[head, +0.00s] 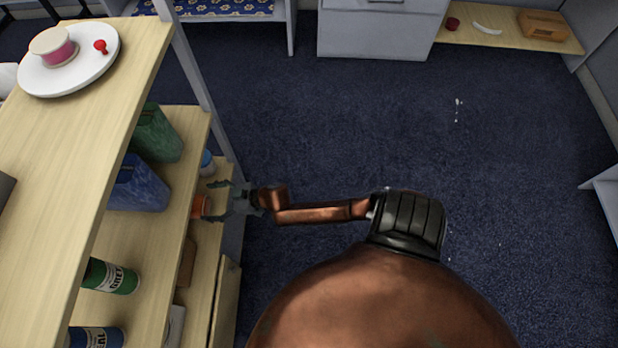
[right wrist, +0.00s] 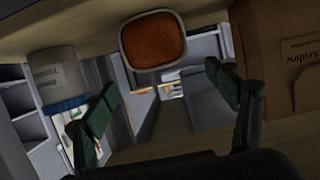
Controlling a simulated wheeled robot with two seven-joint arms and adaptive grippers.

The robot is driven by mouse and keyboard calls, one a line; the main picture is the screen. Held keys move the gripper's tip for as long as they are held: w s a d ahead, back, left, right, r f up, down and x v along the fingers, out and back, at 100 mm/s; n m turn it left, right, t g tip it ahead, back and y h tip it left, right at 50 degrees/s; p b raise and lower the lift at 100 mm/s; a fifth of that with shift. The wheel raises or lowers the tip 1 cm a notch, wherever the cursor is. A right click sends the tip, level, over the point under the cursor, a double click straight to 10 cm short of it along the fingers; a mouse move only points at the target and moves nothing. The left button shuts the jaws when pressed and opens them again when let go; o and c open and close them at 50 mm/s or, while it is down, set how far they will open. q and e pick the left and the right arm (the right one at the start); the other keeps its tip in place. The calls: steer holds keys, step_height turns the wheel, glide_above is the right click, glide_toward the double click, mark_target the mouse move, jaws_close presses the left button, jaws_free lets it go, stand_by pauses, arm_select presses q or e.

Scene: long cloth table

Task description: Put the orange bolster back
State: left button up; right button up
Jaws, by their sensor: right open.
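The orange bolster (head: 199,206) shows as a small orange patch on a lower shelf of the wooden rack in the head view, partly hidden by the shelf above and my gripper. In the right wrist view, a rounded orange-brown end face (right wrist: 153,41), likely the bolster's, sits at top centre against a wooden board. My right gripper (head: 213,200) reaches into the rack from the right, fingers apart, close to the bolster. In the wrist view its two fingers (right wrist: 172,108) are wide open with nothing between them; the orange face lies beyond them. My left gripper is not in view.
A white container with a blue part (right wrist: 58,80) and a brown box (right wrist: 285,60) flank the orange face. Green (head: 157,135) and blue (head: 140,184) containers stand on the shelf above. A grey post (head: 198,75) rises beside the gripper. The carpet (head: 370,110) is largely clear.

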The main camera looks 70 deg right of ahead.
steer(key=s+d+f+m+g+h, duration=0.1)
steer(key=s+f+g+h, duration=0.1)
steer(key=s+f, duration=0.45)
steer(key=s+d+f+m+g+h, duration=0.1)
steer(key=s+d+f+g+h, duration=0.15)
steer(key=s, duration=0.75)
steer(key=s+d+f+m+g+h, duration=0.1)
steer(key=s+f+g, duration=0.1)
steer(key=s+f, duration=0.5)
steer(key=s+a+g, duration=0.1)
steer(key=s+g, duration=0.2)
steer(key=s, duration=1)
steer(key=s+a+g, duration=0.2)
steer(key=s+g, duration=0.2)
steer(key=s, duration=0.9)
steer(key=shift+s+a+y, duration=0.25)
steer(key=shift+s+y, duration=0.15)
steer(key=shift+y, duration=0.05)
steer(key=shift+g, duration=0.25)
